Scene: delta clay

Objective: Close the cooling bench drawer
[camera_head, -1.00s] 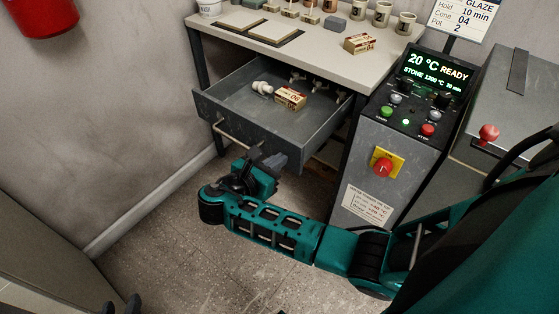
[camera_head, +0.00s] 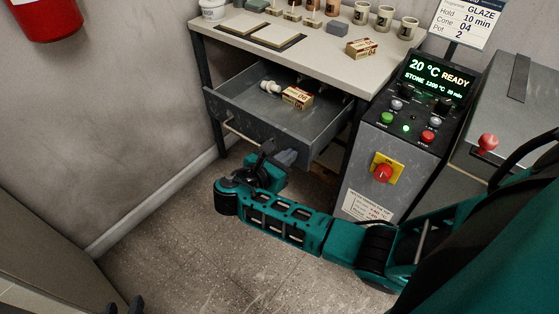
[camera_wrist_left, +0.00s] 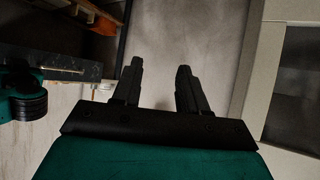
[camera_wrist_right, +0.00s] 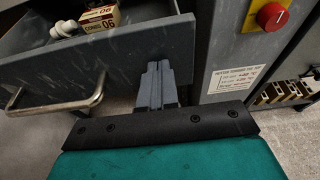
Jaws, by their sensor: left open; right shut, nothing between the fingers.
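The grey cooling bench drawer (camera_head: 262,122) stands partly open under the bench top (camera_head: 310,50). A white object (camera_head: 270,86) and a small labelled box (camera_head: 297,97) lie inside. My right gripper (camera_head: 290,157) is shut and empty, its tips at the drawer front near its right end; they appear to touch it. The right wrist view shows these fingers (camera_wrist_right: 157,82). My left gripper (camera_wrist_left: 158,78) is open and empty, away from the drawer.
A control pedestal (camera_head: 395,150) with a red knob (camera_head: 383,173) stands close to the right of the drawer. A grey cabinet with a red-knobbed lever (camera_head: 487,143) is further right. Cups and a box stand on the bench top. The floor in front is clear.

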